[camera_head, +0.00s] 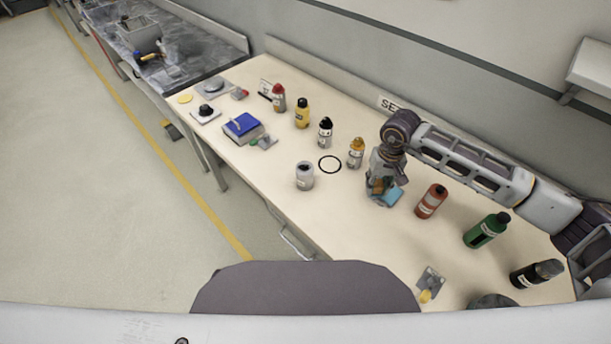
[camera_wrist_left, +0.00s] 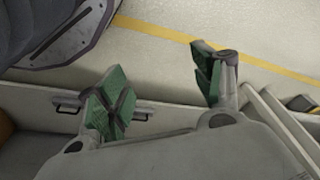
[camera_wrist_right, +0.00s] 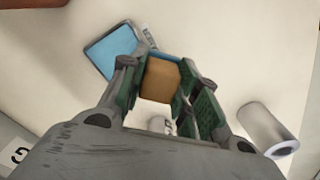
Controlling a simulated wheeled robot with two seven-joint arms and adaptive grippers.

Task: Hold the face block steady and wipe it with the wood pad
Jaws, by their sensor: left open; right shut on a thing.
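My right gripper (camera_head: 380,184) is shut on a wood-brown block, the wood pad (camera_wrist_right: 160,78), above the right half of the table. A flat light-blue block (camera_head: 394,197) lies right beside it; it also shows in the right wrist view (camera_wrist_right: 110,50), next to the pad. A dark-blue-topped block (camera_head: 242,126) lies farther left on the table. I cannot tell which of the two is the face block, as no face shows. My left gripper (camera_wrist_left: 160,88) is open and empty in the left wrist view, with floor and the table's side behind it. It is outside the head view.
A grey-white jar (camera_head: 305,176) stands near the front edge.

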